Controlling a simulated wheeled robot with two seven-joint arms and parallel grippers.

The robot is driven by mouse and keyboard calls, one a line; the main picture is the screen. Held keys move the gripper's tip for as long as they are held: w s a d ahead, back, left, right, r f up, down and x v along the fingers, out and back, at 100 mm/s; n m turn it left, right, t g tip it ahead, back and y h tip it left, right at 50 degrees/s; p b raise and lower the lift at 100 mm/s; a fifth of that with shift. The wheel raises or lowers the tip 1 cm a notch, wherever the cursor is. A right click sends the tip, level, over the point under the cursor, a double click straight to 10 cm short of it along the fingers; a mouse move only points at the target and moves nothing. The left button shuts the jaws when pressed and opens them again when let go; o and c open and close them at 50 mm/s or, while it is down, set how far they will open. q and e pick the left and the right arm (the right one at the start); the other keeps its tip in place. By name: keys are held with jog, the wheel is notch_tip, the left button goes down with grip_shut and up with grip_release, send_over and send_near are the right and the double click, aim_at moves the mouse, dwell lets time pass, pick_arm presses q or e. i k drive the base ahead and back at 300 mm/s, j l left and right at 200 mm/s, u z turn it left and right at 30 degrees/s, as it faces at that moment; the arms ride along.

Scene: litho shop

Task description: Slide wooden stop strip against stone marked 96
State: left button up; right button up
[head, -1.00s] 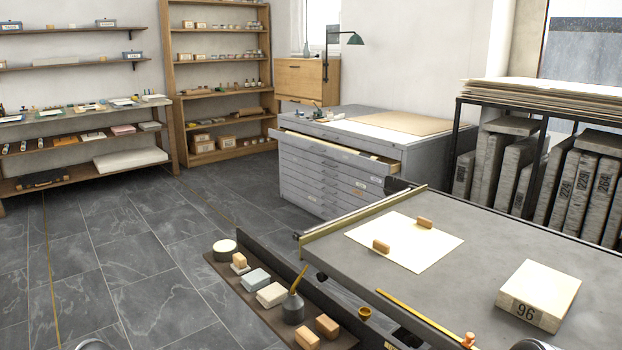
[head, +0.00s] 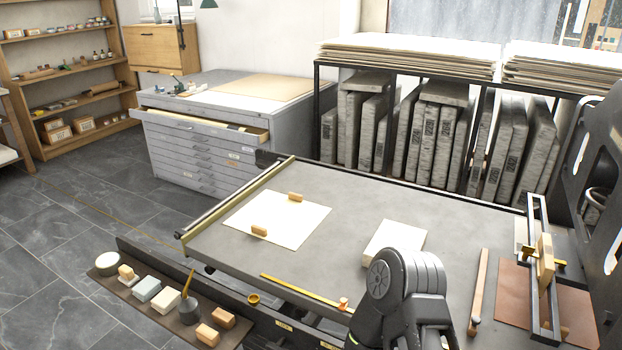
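The stone marked 96 (head: 393,238) is a pale block on the grey press bed (head: 350,205). My dark arm hides its lower right part and its number face does not show. A narrow wooden strip (head: 480,283), which looks like the stop strip, lies on the bed to the right of the stone, with a clear gap between them. Its near end is darker. A dark grey link of my arm stands between stone and strip in the picture. Neither gripper shows in the head view.
A paper sheet (head: 278,219) with two small wooden blocks lies left of the stone. A yellow strip (head: 300,290) lies along the front edge. A press frame (head: 540,270) stands over a brown sheet (head: 514,300) at right. A tool shelf (head: 150,318) sits lower left.

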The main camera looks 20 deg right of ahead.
aim_at(474, 321)
jog(key=z, duration=1.85)
